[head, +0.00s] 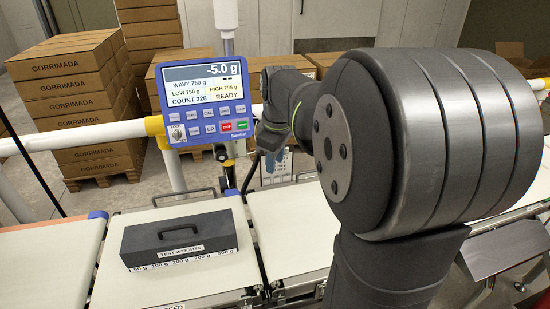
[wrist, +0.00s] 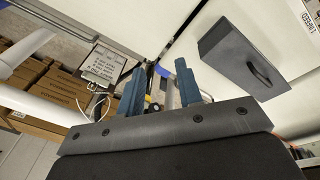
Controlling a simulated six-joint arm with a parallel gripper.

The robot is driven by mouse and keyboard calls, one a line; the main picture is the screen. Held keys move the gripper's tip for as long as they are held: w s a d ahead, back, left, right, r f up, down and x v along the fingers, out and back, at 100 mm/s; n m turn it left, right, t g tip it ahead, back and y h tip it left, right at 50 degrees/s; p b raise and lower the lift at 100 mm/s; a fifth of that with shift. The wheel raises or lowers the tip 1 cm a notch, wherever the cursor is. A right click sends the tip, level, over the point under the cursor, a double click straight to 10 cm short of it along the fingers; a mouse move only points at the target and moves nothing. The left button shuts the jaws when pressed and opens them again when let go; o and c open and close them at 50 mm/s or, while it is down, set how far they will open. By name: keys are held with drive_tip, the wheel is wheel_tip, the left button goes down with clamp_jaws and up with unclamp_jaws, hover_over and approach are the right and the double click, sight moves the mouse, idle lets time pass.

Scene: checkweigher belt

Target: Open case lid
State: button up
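The dark grey test-weights case (head: 142,245) lies on the white belt at lower left in the head view. Its lid is closed, with a black handle (head: 181,229) on top and a label strip with gram marks along the front. In the wrist view the case (wrist: 222,45) is at upper right, off to the side of the fingers. My gripper (wrist: 159,74) has its two blue fingers spread apart with nothing between them. It is clear of the case. In the head view my gripper is to the right of the case, above belt height, and its fingertips are hard to make out.
A blue weighing display (head: 204,98) reading -5.0 g stands on a post behind the case. A white rail (head: 90,136) with yellow joints runs behind the belt. Stacked cartons (head: 75,90) stand beyond. The belt (head: 290,225) right of the case is clear.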

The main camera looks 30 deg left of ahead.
idle(0.4)
drive_tip(key=s+a+r+n+g+h, duration=0.1)
drive_tip(key=s+a+n, duration=0.5)
drive_tip(key=s+a, duration=0.8)
drive_tip(key=shift+s+r+n, duration=0.4)
drive_tip(key=shift+s+r, duration=0.05)
drive_tip(key=shift+s, duration=0.35)
drive_tip(key=shift+a, duration=0.1)
